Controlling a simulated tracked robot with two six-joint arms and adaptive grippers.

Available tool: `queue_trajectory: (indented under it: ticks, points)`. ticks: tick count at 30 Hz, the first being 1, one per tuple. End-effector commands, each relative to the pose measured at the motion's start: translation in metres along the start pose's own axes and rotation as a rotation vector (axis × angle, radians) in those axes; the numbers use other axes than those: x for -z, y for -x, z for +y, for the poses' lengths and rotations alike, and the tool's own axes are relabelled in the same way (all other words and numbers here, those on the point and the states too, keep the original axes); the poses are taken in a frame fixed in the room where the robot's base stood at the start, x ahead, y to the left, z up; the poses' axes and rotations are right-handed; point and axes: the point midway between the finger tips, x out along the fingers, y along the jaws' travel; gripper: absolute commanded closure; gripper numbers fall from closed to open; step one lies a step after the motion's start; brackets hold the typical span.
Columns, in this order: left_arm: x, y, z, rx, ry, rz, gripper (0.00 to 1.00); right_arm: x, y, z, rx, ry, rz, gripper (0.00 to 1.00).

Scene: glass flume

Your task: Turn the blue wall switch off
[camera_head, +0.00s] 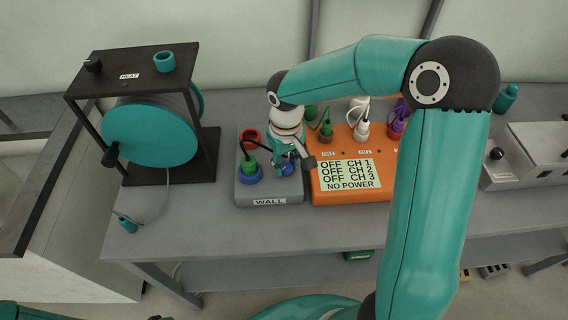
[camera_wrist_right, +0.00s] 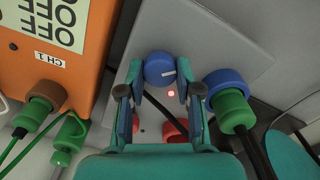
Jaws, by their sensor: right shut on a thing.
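The blue wall switch is a round blue knob (camera_head: 289,169) on the grey box (camera_head: 268,189) labelled WALL. In the right wrist view the knob (camera_wrist_right: 158,69) has a white pointer line running from its middle toward the right. My right gripper (camera_head: 286,163) reaches down over the box. In the right wrist view its two fingers (camera_wrist_right: 160,90) stand on either side of the knob, shut on it. A small red light (camera_wrist_right: 173,94) glows beside the knob. My left gripper is not in view.
An orange box (camera_head: 322,199) beside the grey one carries plugs and a screen (camera_head: 348,174) reading OFF for CH 1 to 3 and NO POWER. A green plug (camera_head: 249,168) sits in a blue socket left of the knob. A reel (camera_head: 150,135) labelled HEAT stands left.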

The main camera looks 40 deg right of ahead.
Motion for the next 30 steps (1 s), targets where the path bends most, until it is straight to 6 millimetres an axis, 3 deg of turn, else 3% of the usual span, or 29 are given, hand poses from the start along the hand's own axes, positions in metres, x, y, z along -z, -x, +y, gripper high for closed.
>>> queue_trajectory:
  ticks: [18,30]
  points:
    - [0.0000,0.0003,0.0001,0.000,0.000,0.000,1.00,0.0035,0.0027,-0.0009,-0.003,0.570,0.014,1.00]
    - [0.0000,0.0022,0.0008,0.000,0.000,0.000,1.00,0.0037,0.0030,-0.0005,-0.006,0.789,0.015,1.00]
